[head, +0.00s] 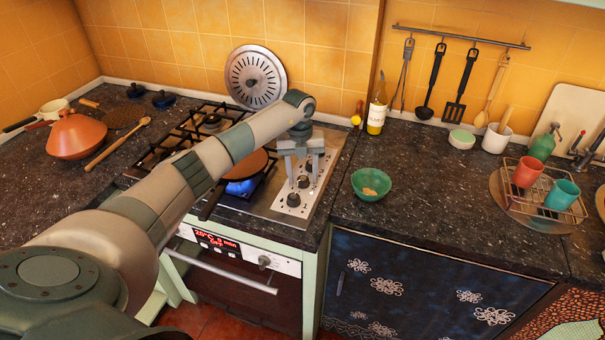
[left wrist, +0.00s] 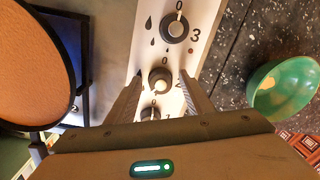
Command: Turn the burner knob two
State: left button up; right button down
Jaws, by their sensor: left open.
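A column of burner knobs sits on the metal strip along the right side of the stove (head: 323,190). In the left wrist view the knob marked 3 (left wrist: 175,27) is at the top. The knob that appears marked 2 (left wrist: 160,79) is in the middle, and another (left wrist: 150,114) is partly hidden by my gripper body. My left gripper (head: 302,171) is open and points down over the strip. In the left wrist view its fingers (left wrist: 161,77) lie on either side of the middle knob. I cannot tell whether they touch it. My right gripper is not in view.
A pan (head: 251,163) stands over a lit blue flame (head: 241,187), left of my gripper. A green bowl (head: 371,183) sits on the counter to the right. A round metal plate (head: 255,76) leans at the back. The counter between bowl and dish rack (head: 580,212) is clear.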

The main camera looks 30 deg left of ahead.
pick_arm(q)
jog(key=c, duration=1.1)
jog(key=shift+o, duration=0.2)
